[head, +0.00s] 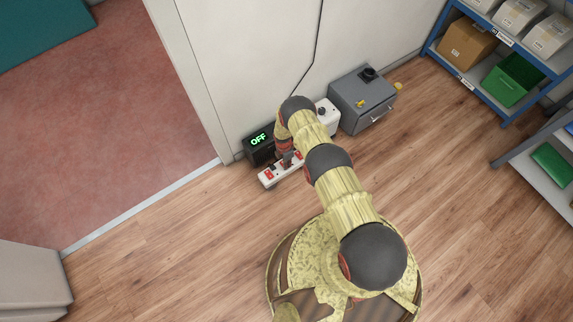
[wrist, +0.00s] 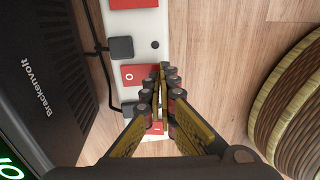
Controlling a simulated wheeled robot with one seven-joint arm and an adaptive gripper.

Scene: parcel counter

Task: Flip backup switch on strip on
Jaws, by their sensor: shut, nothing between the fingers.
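The white power strip (head: 265,181) lies on the floor by the wall, with red rocker switches along it. In the wrist view the strip (wrist: 146,27) runs up and down the picture, with a red switch (wrist: 132,75) marked O beside my fingers and another red switch at the top. My gripper (wrist: 163,72) is shut and empty, its fingertips over the strip just right of the marked switch. I cannot tell whether they touch it. Part of another red switch shows below, mostly hidden by the fingers. In the head view my gripper (head: 286,160) is over the strip.
A black unit (head: 259,146) with a green OFF display stands against the wall beside the strip; its side reads Brackenvolt in the wrist view. A white box (head: 327,117) and a grey cabinet (head: 362,100) stand to the right. Open wooden floor lies in front.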

